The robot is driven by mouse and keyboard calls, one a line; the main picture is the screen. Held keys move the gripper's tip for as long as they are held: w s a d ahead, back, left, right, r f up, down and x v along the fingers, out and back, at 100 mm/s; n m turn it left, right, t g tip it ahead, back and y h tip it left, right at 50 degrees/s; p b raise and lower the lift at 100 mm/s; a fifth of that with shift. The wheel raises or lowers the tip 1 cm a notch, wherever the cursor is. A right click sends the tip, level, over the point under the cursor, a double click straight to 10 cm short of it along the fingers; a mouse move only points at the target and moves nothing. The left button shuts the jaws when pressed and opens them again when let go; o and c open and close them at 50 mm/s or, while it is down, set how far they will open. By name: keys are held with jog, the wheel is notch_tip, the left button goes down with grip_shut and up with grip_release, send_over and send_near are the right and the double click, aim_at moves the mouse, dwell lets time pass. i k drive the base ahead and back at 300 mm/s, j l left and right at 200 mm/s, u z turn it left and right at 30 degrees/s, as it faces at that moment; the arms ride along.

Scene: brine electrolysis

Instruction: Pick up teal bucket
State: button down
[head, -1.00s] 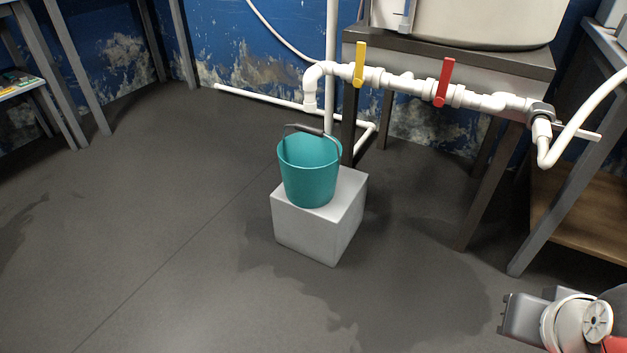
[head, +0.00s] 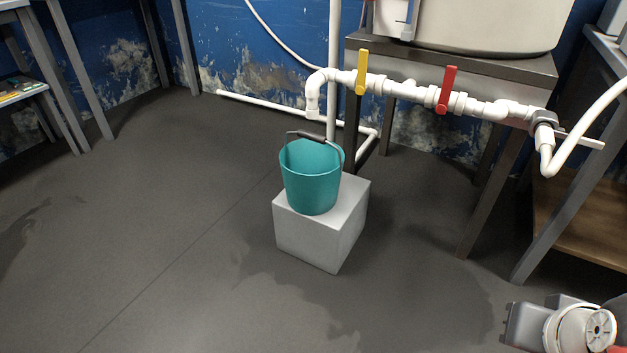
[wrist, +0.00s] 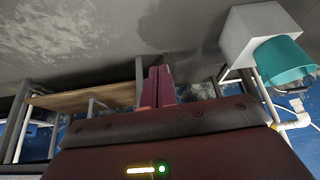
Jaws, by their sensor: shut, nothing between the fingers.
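The teal bucket (head: 311,182) stands upright on a white block (head: 305,238) near the middle of the head view. Its dark-gripped handle (head: 312,134) is raised above the rim. In the wrist view, which is upside down, the bucket (wrist: 284,62) and the block (wrist: 256,32) are at the upper right. My gripper (wrist: 158,72) shows there as two reddish fingers close together, shut and empty. It is well apart from the bucket. In the head view part of my arm shows at the lower right corner; the fingertips cannot be made out there.
White pipes with a yellow valve handle (head: 362,71) and a red valve handle (head: 446,89) run behind and right of the bucket. A metal stand (head: 470,68) carries a pale tank. A shelf unit (head: 585,215) is at the right. The floor left and in front is clear.

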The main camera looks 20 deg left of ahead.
aim_at(312, 166)
jog(key=i+j, duration=0.1)
jog(key=j, duration=0.35)
jog(key=i+j, duration=0.1)
jog(key=j, duration=0.4)
jog(key=i+j, duration=0.1)
jog(key=j, duration=0.35)
jog(key=i+j+z, duration=0.1)
jog(key=j, duration=0.4)
